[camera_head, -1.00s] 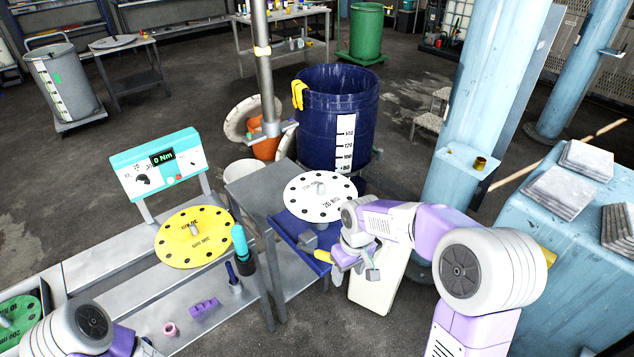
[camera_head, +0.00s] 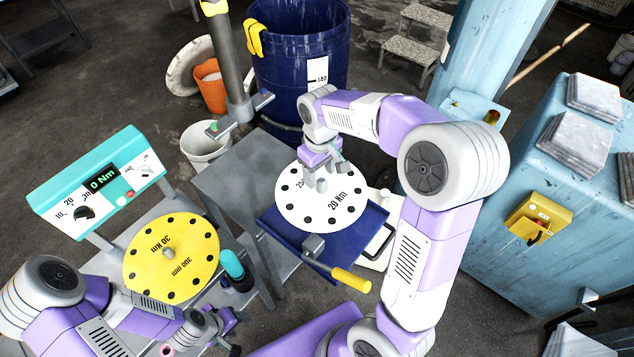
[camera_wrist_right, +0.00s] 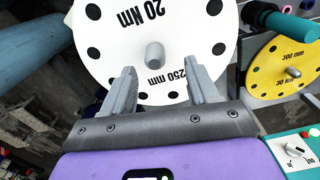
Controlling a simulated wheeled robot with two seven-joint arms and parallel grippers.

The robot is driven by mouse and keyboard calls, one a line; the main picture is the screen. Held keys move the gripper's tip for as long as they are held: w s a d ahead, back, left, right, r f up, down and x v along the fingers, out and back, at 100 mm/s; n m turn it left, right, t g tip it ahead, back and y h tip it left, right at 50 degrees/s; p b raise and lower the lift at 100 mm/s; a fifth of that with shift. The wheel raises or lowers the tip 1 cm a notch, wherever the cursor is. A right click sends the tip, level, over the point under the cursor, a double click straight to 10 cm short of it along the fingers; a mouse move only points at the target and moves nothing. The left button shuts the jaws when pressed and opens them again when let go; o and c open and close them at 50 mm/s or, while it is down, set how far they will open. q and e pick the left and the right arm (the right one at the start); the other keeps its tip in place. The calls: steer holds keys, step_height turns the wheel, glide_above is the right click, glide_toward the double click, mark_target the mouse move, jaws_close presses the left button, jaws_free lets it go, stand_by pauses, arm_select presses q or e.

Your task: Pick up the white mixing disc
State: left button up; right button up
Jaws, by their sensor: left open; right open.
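The white mixing disc (camera_head: 335,204) lies flat, partly over a blue tray, with "20 Nm" and "250 mm" print, a ring of black holes and a grey centre stub (camera_head: 321,185). In the right wrist view the disc (camera_wrist_right: 205,60) fills the top middle. My right gripper (camera_head: 318,168) is over the disc, close to the stub. In the right wrist view its open jaws (camera_wrist_right: 160,80) stand on either side of the stub's line, with nothing between the pads. My left gripper (camera_head: 226,328) is low at the bottom left, open and empty, away from the disc.
The blue tray (camera_head: 372,222) holds a yellow-handled mallet (camera_head: 350,280). A yellow disc (camera_head: 150,260) lies on the bench left, below a teal torque box (camera_head: 80,195). A metal column (camera_head: 228,70) and blue drum (camera_head: 300,60) stand behind. A teal-capped tool (camera_head: 233,265) stands between the discs.

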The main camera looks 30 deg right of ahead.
mark_target(322, 180)
steer(key=f, duration=0.3)
steer(key=f+b, duration=0.1)
steer(key=f, duration=0.1)
steer(key=shift+w+d+f, duration=0.1)
steer(key=shift+d+f, duration=0.15)
steer(key=shift+d, duration=0.1)
jaws_close()
